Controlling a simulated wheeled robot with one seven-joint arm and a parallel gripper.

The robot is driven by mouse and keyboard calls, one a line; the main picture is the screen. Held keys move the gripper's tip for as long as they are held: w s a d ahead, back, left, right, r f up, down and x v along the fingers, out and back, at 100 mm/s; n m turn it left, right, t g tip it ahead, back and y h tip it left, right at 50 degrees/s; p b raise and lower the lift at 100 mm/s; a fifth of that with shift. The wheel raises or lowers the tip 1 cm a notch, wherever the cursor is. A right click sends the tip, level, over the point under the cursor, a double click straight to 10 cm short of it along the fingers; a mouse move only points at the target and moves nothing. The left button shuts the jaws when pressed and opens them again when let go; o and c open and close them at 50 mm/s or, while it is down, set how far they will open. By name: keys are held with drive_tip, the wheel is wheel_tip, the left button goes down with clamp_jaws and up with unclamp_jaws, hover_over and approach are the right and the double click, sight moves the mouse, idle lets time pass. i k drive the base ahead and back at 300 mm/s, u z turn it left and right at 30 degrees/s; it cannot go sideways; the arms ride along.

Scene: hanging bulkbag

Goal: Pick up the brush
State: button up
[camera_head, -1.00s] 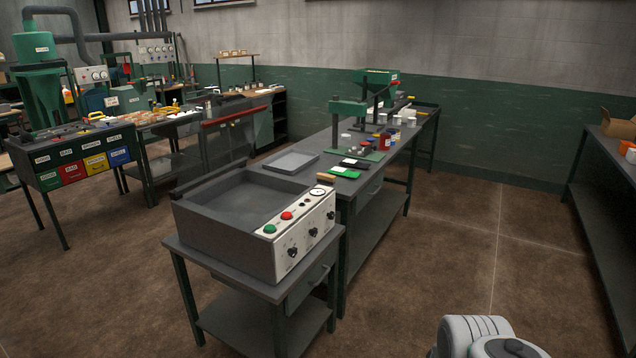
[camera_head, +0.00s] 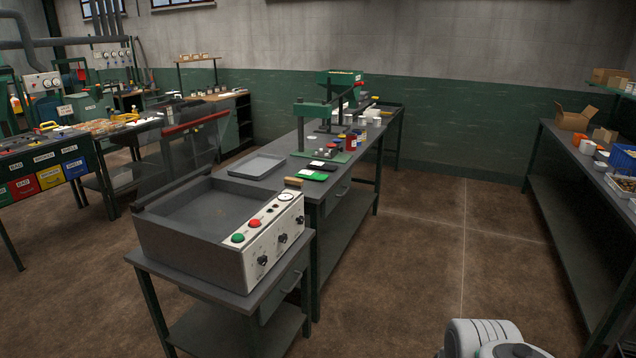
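I cannot make out the brush for certain. A small tan, wooden-looking piece (camera_head: 293,182) lies at the near end of the long grey workbench (camera_head: 262,186), just behind the control box. It may be the brush, but it is too small to tell. My gripper is not in view; only a grey-white part of my own body shows at the bottom right.
A grey box with a sloped control panel (camera_head: 262,230) stands on a small table in front of the workbench. A grey tray (camera_head: 257,165) and a green pad (camera_head: 311,175) lie on the workbench. Another bench (camera_head: 560,165) stands at right. The floor between is open.

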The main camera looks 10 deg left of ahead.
sight(289, 182)
drive_tip(key=i, duration=3.65)
drive_tip(key=u, duration=4.4)
